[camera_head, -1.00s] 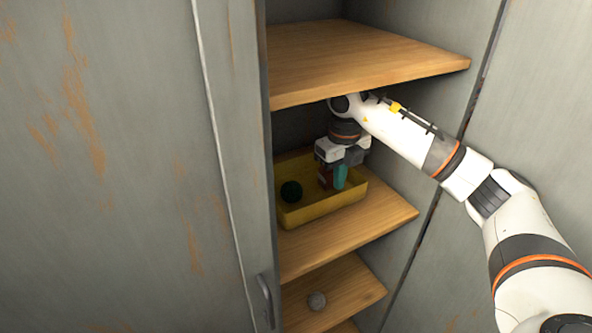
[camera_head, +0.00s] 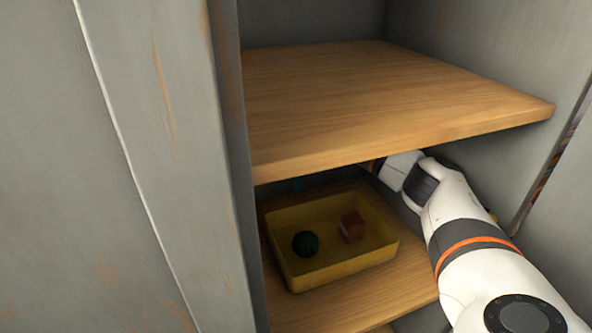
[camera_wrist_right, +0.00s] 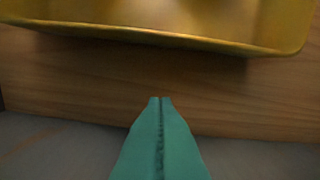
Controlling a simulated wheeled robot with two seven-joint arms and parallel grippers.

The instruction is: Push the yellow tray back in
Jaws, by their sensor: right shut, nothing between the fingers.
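The yellow tray (camera_head: 345,268) stands on the middle wooden shelf, under the upper shelf. A dark green ball (camera_head: 305,244) and a red block (camera_head: 352,227) lie in it, apart from each other. My right arm reaches in under the upper shelf, to the right of and behind the tray. A small teal patch behind the tray may be its fingers; the upper shelf hides most of the hand. In the right wrist view, the teal fingers of my right gripper (camera_wrist_right: 160,99) are shut and empty, apart from the tray's edge (camera_wrist_right: 150,34). My left gripper is out of view.
The upper shelf (camera_head: 390,95) hangs low over the tray and my right arm. A grey cabinet panel (camera_head: 165,150) stands close on the left, and a grey wall on the right. Bare middle shelf (camera_head: 412,275) shows right of the tray.

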